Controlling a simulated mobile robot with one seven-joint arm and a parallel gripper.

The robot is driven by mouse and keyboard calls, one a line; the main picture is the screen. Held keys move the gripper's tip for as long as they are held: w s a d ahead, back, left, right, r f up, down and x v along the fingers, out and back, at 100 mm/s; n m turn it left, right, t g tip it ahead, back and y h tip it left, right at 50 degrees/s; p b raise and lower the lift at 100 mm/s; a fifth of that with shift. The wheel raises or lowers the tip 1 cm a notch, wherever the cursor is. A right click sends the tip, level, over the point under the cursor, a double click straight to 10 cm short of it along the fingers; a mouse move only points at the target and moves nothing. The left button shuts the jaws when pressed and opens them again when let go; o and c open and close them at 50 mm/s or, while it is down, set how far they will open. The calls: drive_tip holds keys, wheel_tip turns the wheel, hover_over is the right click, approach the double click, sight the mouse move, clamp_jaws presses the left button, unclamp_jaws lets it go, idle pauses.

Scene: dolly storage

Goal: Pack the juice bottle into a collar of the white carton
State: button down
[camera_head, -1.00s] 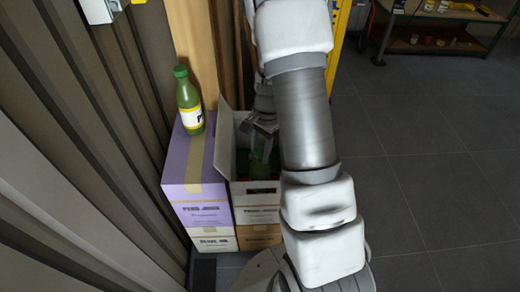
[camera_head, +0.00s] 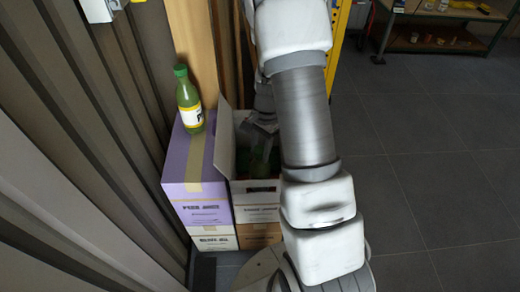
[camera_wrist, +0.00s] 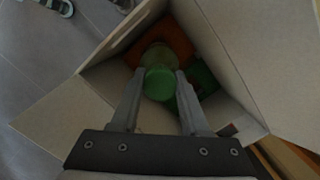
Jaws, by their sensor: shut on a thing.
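The white carton (camera_head: 255,187) stands open with raised flaps, and its walls also show in the wrist view (camera_wrist: 232,45). My gripper (camera_head: 262,135) reaches down into its opening. In the wrist view my gripper (camera_wrist: 160,76) has its two fingers closed on either side of a green-capped juice bottle (camera_wrist: 160,84), seen from above inside the carton. The bottle's lower part and the collar around it are hard to make out. A second green thing (camera_wrist: 203,76) is inside, right of the right finger, partly hidden.
Another green juice bottle (camera_head: 190,104) with a white and yellow label stands on a purple box (camera_head: 193,165) left of the carton. The ribbed wall (camera_head: 95,130) is close on the left. Open floor (camera_head: 440,170) lies to the right.

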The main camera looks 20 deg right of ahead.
drive_tip(key=shift+f, duration=0.3)
drive_tip(key=shift+f+b, duration=0.75)
drive_tip(key=shift+f, duration=0.3)
drive_tip(key=shift+c, duration=1.6)
unclamp_jaws()
drive_tip(key=r+p, duration=0.2)
drive_tip(key=r, duration=0.1)
drive_tip(key=shift+w+d+p, duration=0.1)
drive_tip(key=shift+d+p, duration=0.1)
drive_tip(key=shift+p, duration=0.2)
